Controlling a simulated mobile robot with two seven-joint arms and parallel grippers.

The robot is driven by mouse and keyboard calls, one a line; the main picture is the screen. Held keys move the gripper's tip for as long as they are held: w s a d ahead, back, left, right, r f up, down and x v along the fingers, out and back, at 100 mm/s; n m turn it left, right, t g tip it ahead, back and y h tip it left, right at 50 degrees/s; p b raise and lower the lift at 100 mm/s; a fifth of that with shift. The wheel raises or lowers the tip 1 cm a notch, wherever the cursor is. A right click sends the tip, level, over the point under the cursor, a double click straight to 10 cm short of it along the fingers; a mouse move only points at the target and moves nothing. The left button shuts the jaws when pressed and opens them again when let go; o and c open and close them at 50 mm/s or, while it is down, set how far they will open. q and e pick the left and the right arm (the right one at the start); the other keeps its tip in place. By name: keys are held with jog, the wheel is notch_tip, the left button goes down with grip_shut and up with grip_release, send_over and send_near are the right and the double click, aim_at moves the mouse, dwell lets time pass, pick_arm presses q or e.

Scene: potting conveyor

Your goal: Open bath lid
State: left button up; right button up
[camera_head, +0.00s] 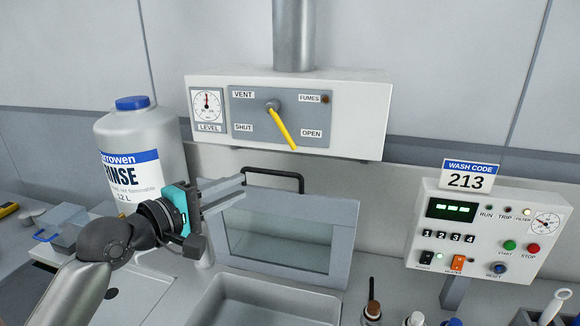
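The bath lid (345,240) is a grey-framed clear panel in the middle of the head view. A black bar handle (290,174) runs along its top edge. The panel stands steeply behind an open grey basin (270,308); I cannot tell how far it is hinged. My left gripper (244,185) reaches in from the left with its two grey fingers apart. The fingertips are close to the left end of the handle, in front of the panel's upper left corner. I cannot tell whether they touch it. My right gripper is not in view.
A white rinse jug (135,150) stands left, close behind my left gripper. A vent box (360,95) with a yellow lever (282,128) hangs above the lid. A control panel (485,235) stands right. Small bottles (373,312) stand at the front right.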

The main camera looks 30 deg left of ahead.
aim_at(272, 173)
pick_arm(q)
jog(key=w, duration=0.2)
jog(key=w+d, duration=0.1)
jog(key=w, duration=0.5)
jog(key=shift+d+f, duration=0.15)
jog(key=shift+f, duration=0.25)
jog(key=w, duration=0.3)
jog(key=w+d, duration=0.1)
jog(key=w, duration=0.1)
jog(key=shift+w+f, duration=0.1)
jog(key=shift+f, duration=0.25)
jog(key=shift+w+p, duration=0.3)
jog(key=shift+w, duration=0.1)
jog(key=shift+w+f, duration=0.1)
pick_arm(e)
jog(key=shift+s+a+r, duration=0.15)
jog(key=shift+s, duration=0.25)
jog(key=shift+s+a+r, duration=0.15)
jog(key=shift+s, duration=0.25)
pick_arm(q)
jog(key=shift+c, duration=0.3)
grip_shut()
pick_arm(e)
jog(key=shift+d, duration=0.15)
